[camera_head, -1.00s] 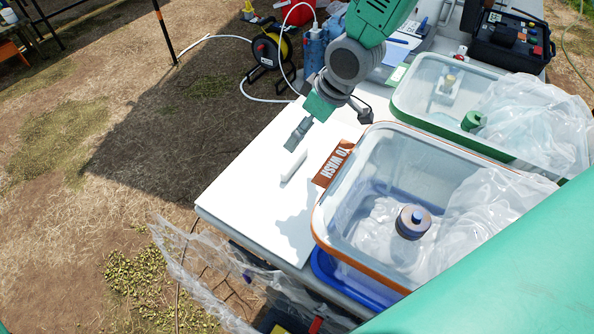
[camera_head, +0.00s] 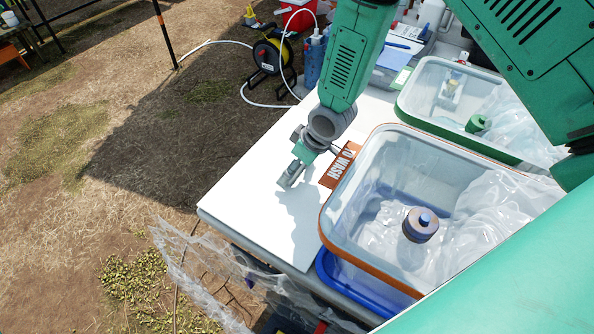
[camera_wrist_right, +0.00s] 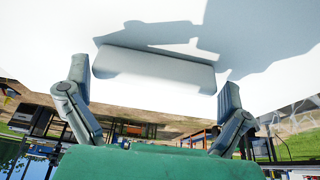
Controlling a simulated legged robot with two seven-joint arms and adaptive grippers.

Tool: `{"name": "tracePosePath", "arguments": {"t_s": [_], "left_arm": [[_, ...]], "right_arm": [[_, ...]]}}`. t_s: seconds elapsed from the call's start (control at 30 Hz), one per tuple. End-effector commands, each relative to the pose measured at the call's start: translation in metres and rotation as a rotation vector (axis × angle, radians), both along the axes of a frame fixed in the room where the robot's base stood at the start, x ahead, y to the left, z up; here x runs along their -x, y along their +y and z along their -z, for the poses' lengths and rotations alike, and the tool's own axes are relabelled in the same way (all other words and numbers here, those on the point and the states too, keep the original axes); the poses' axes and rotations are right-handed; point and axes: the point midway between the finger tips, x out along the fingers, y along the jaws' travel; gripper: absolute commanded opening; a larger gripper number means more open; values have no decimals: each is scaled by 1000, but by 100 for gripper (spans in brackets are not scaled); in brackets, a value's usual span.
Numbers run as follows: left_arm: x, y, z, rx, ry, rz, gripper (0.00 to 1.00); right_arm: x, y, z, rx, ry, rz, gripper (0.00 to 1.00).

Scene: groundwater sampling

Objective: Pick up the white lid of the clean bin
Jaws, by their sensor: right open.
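The white lid (camera_head: 245,205) is a flat white panel at the left end of the work surface. Its raised white bar handle (camera_wrist_right: 155,70) shows in the right wrist view, lying crosswise between the fingers. My right gripper (camera_head: 289,180) hangs low over the lid, pointing down, and hides most of the handle in the head view. In the right wrist view the right gripper (camera_wrist_right: 152,88) is open, one finger near each end of the handle, with nothing held. I cannot tell whether the fingers touch the lid. My left gripper is not in view.
An orange-rimmed clear bin (camera_head: 328,228) with a bag and a bottle stands right of the lid, beside a "TO WASH" sign (camera_head: 340,165). A green-rimmed bin (camera_head: 407,112) is behind it. A cable reel (camera_head: 268,55) stands on the ground beyond.

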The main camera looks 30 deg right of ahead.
Motion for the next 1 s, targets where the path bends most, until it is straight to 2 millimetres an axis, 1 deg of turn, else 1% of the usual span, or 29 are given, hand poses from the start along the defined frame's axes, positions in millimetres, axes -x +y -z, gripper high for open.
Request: {"name": "tracePosePath", "arguments": {"t_s": [0.23, 0.27, 0.3, 0.33, 0.37, 0.6, 0.7, 0.77, 1.0], "left_arm": [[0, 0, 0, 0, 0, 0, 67], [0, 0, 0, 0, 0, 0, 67], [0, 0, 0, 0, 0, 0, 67], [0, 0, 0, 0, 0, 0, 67], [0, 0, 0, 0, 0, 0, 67], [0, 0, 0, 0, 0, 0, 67], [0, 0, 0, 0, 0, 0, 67], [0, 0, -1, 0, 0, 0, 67], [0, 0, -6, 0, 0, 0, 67]], "right_arm": [[-1, -3, 2, -5, -1, 2, 100], [-1, -4, 2, -5, -1, 2, 89], [-1, -4, 2, -6, 0, 1, 75], [-1, -4, 3, -6, 0, 1, 65], [-1, -4, 3, -5, -1, 2, 63], [0, -3, 3, -2, 3, 2, 63], [0, -3, -2, -2, 3, 2, 63], [-1, -3, -11, -2, 0, 2, 63], [-1, -2, -61, -5, -4, 2, 63]]}}
